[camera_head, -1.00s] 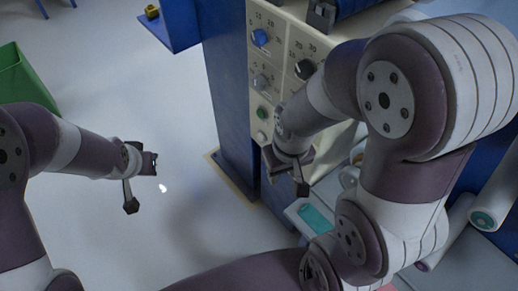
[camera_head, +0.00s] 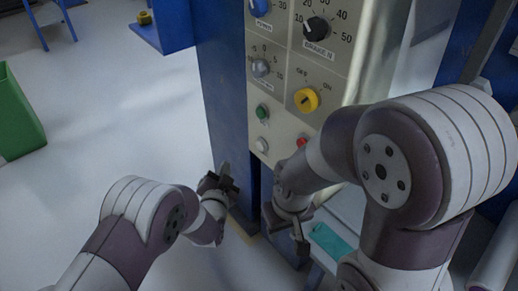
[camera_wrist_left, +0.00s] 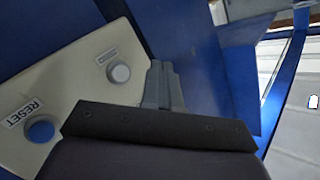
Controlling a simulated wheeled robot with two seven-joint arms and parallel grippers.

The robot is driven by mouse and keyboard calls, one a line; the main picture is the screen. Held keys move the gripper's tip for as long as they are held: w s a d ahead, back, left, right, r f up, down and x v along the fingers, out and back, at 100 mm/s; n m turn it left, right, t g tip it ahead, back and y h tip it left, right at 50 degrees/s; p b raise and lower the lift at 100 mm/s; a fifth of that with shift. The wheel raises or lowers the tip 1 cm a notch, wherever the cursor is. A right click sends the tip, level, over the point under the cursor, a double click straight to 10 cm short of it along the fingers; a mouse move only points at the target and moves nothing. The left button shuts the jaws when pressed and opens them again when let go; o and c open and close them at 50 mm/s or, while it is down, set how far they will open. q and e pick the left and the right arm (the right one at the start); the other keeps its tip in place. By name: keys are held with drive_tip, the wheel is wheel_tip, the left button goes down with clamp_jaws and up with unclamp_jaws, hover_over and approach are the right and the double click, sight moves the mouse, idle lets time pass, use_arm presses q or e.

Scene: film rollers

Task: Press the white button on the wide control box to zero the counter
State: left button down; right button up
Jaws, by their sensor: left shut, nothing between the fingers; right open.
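The wide control box (camera_head: 285,128) is a cream panel on a blue column in the head view. A small white button (camera_head: 262,144) sits at its lower left, under a green button (camera_head: 262,112). My left gripper (camera_head: 224,172) is shut and empty, below and left of the white button and apart from it. In the left wrist view its fingertips (camera_wrist_left: 162,82) are beside a cream panel (camera_wrist_left: 72,95) with a pale button (camera_wrist_left: 119,73) and a blue button labelled RESET (camera_wrist_left: 40,130). My right gripper (camera_head: 288,232) is open, low in front of the column.
A yellow knob (camera_head: 306,99), a black dial (camera_head: 316,28) and a red button (camera_head: 302,142) are on the panel. My right arm covers its lower right. A blue shelf (camera_head: 165,32) juts out left. A green bin (camera_head: 18,115) stands far left on open floor.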

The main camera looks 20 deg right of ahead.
sight(260, 146)
use_arm(q)
drive_tip(key=w+d+b, duration=0.3)
drive_tip(key=d, duration=0.5)
drive_tip(key=shift+d, duration=0.15)
idle(2.0)
drive_tip(key=shift+w+d, duration=0.15)
drive_tip(key=shift+d, duration=0.2)
drive_tip(key=shift+w+d, duration=0.2)
drive_tip(key=shift+d, duration=0.25)
idle(0.5)
drive_tip(key=shift+a, duration=0.1)
drive_tip(key=shift+s+a, duration=0.35)
drive_tip(key=shift+a, duration=0.4)
